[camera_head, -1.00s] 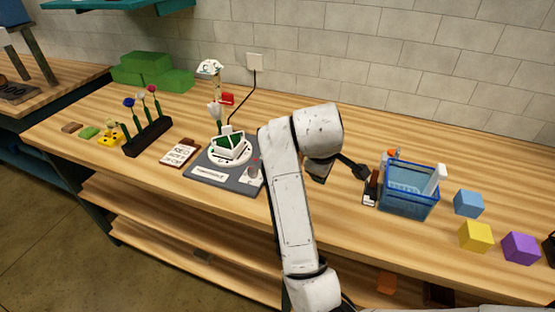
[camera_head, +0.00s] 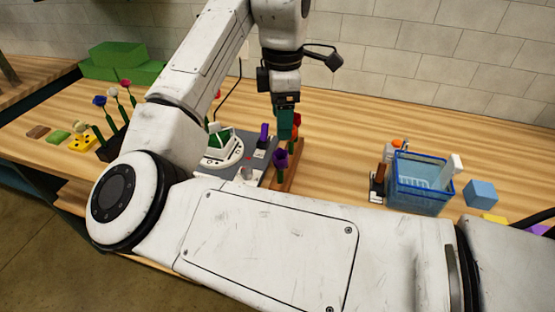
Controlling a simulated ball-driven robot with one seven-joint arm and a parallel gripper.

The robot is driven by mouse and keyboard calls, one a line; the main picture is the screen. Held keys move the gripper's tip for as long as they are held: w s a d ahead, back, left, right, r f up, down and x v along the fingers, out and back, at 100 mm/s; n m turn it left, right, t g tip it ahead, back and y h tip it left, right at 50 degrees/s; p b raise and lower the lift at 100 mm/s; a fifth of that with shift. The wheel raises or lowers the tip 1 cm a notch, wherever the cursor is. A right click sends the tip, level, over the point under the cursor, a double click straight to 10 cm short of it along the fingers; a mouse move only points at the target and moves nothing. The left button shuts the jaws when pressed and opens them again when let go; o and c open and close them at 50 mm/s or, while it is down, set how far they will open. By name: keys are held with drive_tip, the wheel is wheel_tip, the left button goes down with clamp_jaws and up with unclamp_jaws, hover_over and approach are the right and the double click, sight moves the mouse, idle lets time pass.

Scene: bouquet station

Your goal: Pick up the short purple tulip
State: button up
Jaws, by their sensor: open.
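A purple tulip (camera_head: 281,158) stands upright at the front of a brown wooden rack (camera_head: 293,178), in the middle of the picture. Another narrow purple thing (camera_head: 264,131) stands a little behind and left of it; I cannot tell if it is also a tulip. My gripper (camera_head: 286,134) points down just above and behind the front purple tulip, with dark teal fingers. It is open, with nothing seen held. The gap between the fingers is hard to see. Red and orange blooms (camera_head: 297,121) show just right of the fingers, partly hidden by them.
A grey mat (camera_head: 258,160) with a white round stand (camera_head: 221,148) lies left of the rack. A dark rack of flowers (camera_head: 113,142) is further left. A blue basket (camera_head: 421,184) and a blue cube (camera_head: 480,193) are right. My arm hides the front bench.

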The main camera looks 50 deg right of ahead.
sight(280, 151)
wheel_tip(280, 151, down, 10)
drive_tip(key=shift+a+f, duration=0.15)
idle(0.5)
drive_tip(key=shift+c, duration=0.3)
drive_tip(key=c, duration=0.8)
